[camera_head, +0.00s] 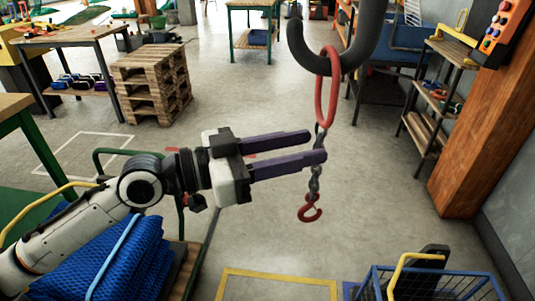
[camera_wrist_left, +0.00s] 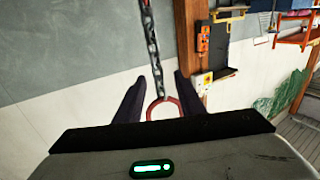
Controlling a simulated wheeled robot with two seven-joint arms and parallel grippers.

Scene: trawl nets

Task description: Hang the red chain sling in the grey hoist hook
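The red chain sling (camera_head: 326,90) hangs by its red oval ring in the bend of the grey hoist hook (camera_head: 338,50). Its dark chain hangs straight down to a small red hook at the bottom. The chain also shows in the left wrist view (camera_wrist_left: 153,50), with a red part lower between the fingers. My left gripper (camera_head: 318,146) is open, with its two purple fingers apart and pointing right, their tips close beside the chain just below the ring. The fingers do not grip the sling. My right gripper is not in view.
Below the sling are a yellow floor outline (camera_head: 275,275) and a blue wire basket (camera_head: 440,284). A wooden post (camera_head: 490,130) and a shelf stand to the right. Stacked pallets (camera_head: 150,82) and workbenches stand behind left. Blue netting (camera_head: 120,260) lies beneath my left arm. The floor around the sling is clear.

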